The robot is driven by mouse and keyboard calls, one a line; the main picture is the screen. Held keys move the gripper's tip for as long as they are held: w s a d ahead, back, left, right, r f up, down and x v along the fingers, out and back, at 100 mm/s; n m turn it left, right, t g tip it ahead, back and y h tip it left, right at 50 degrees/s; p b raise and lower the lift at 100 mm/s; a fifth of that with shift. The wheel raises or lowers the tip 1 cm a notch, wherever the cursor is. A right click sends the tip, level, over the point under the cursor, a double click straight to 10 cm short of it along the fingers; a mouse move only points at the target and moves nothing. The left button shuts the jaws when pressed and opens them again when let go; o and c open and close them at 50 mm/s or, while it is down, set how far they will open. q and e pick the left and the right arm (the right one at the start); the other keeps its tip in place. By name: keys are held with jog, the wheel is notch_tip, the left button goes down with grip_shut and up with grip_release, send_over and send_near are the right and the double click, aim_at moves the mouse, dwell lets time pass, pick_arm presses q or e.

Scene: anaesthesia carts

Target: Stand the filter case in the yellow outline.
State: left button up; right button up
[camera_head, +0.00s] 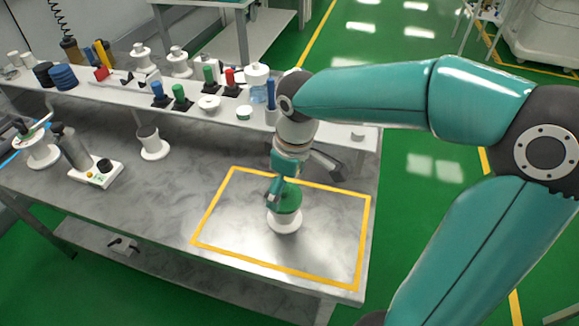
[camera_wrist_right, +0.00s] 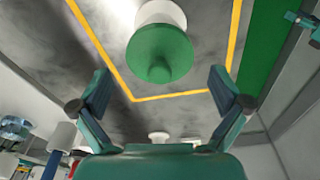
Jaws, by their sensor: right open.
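The filter case, which I take to be the white piece with a green top (camera_head: 288,203), stands upright on the grey table inside the yellow outline (camera_head: 216,198). In the right wrist view, its round green top (camera_wrist_right: 160,55) with a small knob faces the camera, and its white part shows beyond. My right gripper (camera_head: 304,180) is above and beside the case, partly covering it in the head view. Its two fingers are spread wide in the right wrist view (camera_wrist_right: 159,76), with the green top in line between them and nothing gripped. My left gripper is not in view.
A raised white shelf (camera_head: 330,122) at the back of the table carries several bottles, spools and coloured handles. A small white device (camera_head: 96,174) and white spools stand at the left. The table inside the outline is otherwise clear; its right edge is close by.

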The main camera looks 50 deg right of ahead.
jog(key=shift+s+r, duration=0.15)
jog(key=shift+r, duration=1.15)
jog(key=shift+s+r, duration=0.15)
jog(key=shift+r, duration=1.15)
